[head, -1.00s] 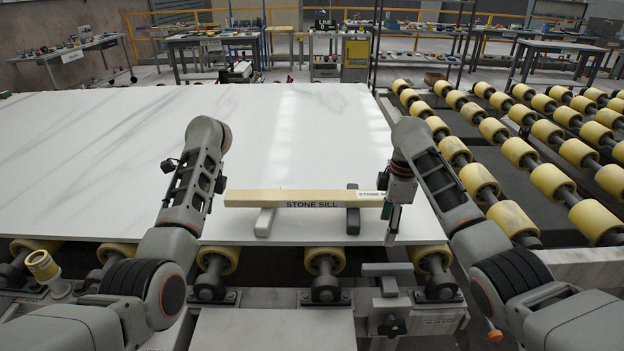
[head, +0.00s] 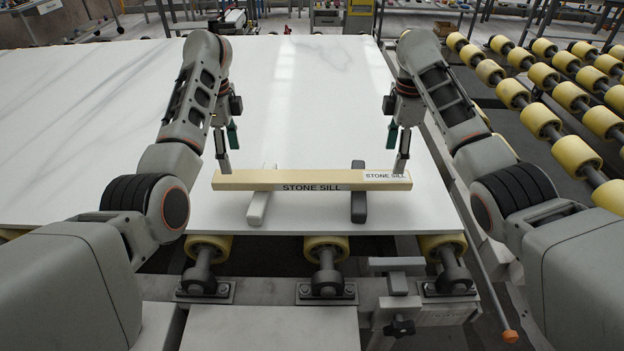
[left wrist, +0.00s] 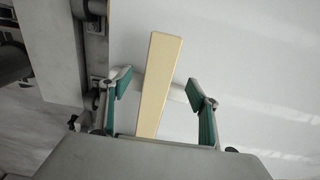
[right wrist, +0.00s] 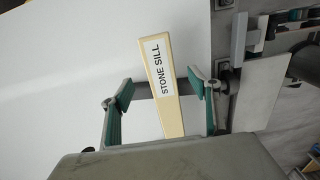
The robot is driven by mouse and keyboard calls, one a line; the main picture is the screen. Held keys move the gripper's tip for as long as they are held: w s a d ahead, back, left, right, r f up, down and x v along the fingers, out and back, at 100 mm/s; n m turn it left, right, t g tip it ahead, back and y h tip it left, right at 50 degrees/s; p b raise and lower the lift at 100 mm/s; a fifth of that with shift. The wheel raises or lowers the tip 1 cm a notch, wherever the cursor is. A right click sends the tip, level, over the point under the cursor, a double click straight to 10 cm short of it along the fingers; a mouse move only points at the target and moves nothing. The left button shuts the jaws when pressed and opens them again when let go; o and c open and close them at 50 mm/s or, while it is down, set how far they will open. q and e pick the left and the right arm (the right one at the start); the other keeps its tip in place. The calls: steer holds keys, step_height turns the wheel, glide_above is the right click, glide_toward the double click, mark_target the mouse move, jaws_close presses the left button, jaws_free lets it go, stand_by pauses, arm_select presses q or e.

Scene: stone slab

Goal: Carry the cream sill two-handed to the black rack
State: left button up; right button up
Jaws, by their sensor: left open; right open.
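The cream sill (head: 311,181), labelled STONE SILL, lies across one light and one dark support bar on the white slab (head: 300,100). My left gripper (head: 225,150) is open above the sill's left end. In the left wrist view the sill (left wrist: 158,85) runs between the spread green-padded fingers (left wrist: 163,95). My right gripper (head: 398,150) is open above the right end, by the white label. In the right wrist view the sill (right wrist: 163,85) lies between its open fingers (right wrist: 160,98), with gaps on both sides. I cannot make out the black rack for certain.
The light bar (head: 261,195) and dark bar (head: 358,190) hold the sill off the slab. Yellow rollers (head: 326,248) and a clamp (head: 398,300) line the near edge. A roller conveyor (head: 540,120) stands to the right. The slab beyond the sill is clear.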

mark_target(235, 176)
arm_select(q)
step_height(235, 176, down, 7)
steer(key=shift+f, duration=0.2)
arm_select(e)
step_height(235, 176, down, 7)
steer(key=shift+f, duration=0.2)
arm_select(q)
jaws_close()
arm_select(e)
jaws_close()
arm_select(q)
steer(key=shift+w+r, duration=0.15)
steer(key=shift+r, duration=0.05)
arm_select(e)
steer(key=shift+w+r, duration=0.15)
steer(key=shift+r, duration=0.05)
